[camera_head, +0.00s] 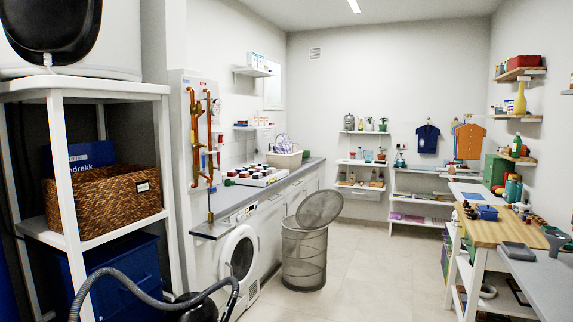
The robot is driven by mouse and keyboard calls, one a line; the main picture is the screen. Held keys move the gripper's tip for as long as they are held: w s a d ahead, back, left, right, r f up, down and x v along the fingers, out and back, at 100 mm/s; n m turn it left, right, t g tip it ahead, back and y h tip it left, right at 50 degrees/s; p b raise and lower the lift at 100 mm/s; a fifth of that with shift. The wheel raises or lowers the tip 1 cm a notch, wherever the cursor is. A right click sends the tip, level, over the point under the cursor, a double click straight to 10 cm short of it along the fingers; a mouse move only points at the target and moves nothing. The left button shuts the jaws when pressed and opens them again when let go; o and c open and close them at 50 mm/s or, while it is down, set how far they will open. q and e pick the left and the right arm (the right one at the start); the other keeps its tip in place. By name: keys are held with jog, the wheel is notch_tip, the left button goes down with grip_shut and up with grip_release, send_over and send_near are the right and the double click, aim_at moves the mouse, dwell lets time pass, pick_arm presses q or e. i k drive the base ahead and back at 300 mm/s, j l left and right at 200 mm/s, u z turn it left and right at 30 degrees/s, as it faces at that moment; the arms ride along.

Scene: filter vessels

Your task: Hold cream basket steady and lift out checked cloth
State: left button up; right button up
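A cream basket (285,160) sits far off on the grey counter along the left wall. A pale, purple-patterned thing (281,142) shows just above and behind its rim; it is too small to tell whether this is the checked cloth or whether it lies in the basket. The inside of the basket is hidden from here. Neither of my grippers is in view.
A white shelf unit with a wicker basket (104,202) stands close on the left. A washing machine (238,258) is under the counter (262,193). A mesh bin (304,256) stands before the cabinets. A workbench (488,231) is right; the middle floor (383,272) is clear.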

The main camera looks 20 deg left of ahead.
aim_at(284, 148)
jog(key=i+j+z, duration=0.1)
jog(key=i, duration=0.4)
jog(key=i+j+z, duration=0.1)
jog(key=i+j, duration=0.2)
jog(key=i, duration=0.15)
jog(key=i+j+z, duration=0.15)
jog(key=i+j, duration=0.15)
jog(key=i, duration=0.15)
jog(key=i+l, duration=0.1)
jog(key=i, duration=0.55)
jog(key=i+u, duration=0.1)
jog(key=i, duration=0.5)
jog(key=i+l+u, duration=0.1)
jog(key=i, duration=0.55)
jog(key=i+j, duration=0.1)
jog(key=i, duration=1.05)
jog(key=i+j, duration=0.1)
jog(key=i, duration=1.05)
jog(key=i+u, duration=0.1)
jog(key=i, duration=0.5)
jog(key=i+l+u, duration=0.1)
jog(key=i, duration=0.45)
jog(key=i+l+u, duration=0.1)
jog(key=i, duration=0.45)
jog(key=i+l+u, duration=0.1)
jog(key=i, duration=0.5)
jog(key=l, duration=0.1)
